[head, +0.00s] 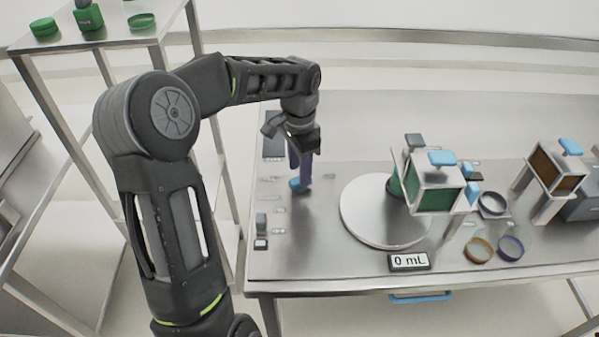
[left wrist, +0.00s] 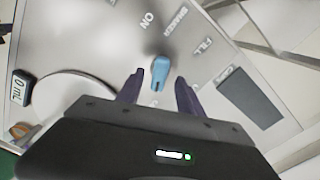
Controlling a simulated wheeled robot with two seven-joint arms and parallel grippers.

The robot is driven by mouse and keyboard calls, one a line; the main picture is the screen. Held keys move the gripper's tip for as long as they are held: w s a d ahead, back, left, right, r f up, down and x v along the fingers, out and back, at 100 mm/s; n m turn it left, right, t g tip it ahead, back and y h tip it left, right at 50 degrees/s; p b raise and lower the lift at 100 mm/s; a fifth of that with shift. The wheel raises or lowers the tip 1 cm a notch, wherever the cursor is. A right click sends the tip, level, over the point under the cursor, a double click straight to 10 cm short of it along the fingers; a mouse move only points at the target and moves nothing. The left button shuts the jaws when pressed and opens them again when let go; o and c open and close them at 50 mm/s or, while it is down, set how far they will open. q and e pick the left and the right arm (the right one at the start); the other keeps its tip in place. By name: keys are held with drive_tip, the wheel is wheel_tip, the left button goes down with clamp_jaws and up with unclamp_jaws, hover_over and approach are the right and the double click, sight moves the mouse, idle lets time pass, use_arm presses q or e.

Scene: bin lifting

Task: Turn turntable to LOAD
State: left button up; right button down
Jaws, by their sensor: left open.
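The white round turntable (head: 365,222) lies flat on the steel bench, with a green container (head: 396,184) on it, partly hidden. Its pale edge also shows in the left wrist view (left wrist: 62,84). A blue knob (head: 296,185) stands on the bench left of the turntable. My left gripper (head: 302,180) points down right at this knob. In the left wrist view my left gripper (left wrist: 158,92) has its purple fingers apart, with the blue knob (left wrist: 160,72) showing between and just beyond the tips. Contact cannot be told. No LOAD mark is readable. My right gripper is not in view.
A display reading 0 mL (head: 409,261) sits at the bench front. A raised square hopper (head: 437,190) overhangs the turntable's right side. A dark panel (left wrist: 249,97) and labels FILL and ON lie near the knob.

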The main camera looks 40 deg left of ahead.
use_arm(q)
drive_tip(key=shift+f, duration=1.25)
clamp_jaws()
